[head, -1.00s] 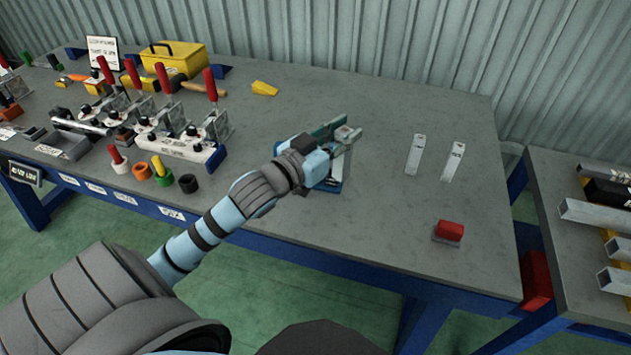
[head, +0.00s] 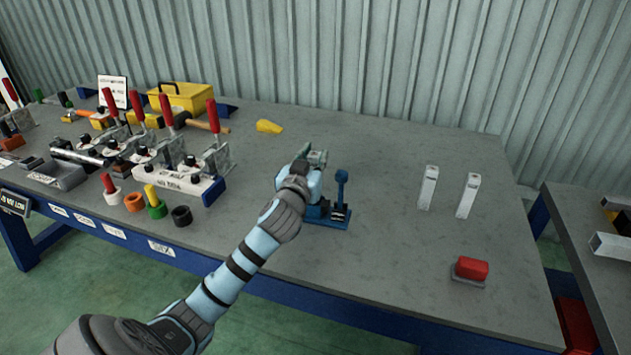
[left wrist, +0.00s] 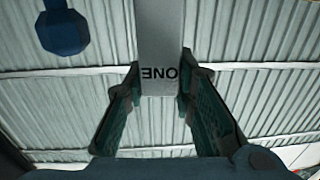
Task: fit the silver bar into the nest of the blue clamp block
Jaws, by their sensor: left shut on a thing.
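A silver bar (left wrist: 160,45) marked "ONE" is held between the green-padded fingers of my left gripper (left wrist: 160,90) in the left wrist view. In the head view my left gripper (head: 317,158) is above the table, at the upper left of the blue clamp block (head: 325,218); the arm and gripper hide most of the held bar there. The block stands on the table with its blue lever and knob (head: 341,176) upright. The blue knob (left wrist: 62,30) also shows in the left wrist view, apart from the bar. The nest is partly hidden. My right gripper is out of view.
A red block (head: 471,269) sits on a grey plate near the front edge. Red-handled clamps (head: 215,140) and coloured rings (head: 157,207) fill the left. Table between block and silver bars is clear.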

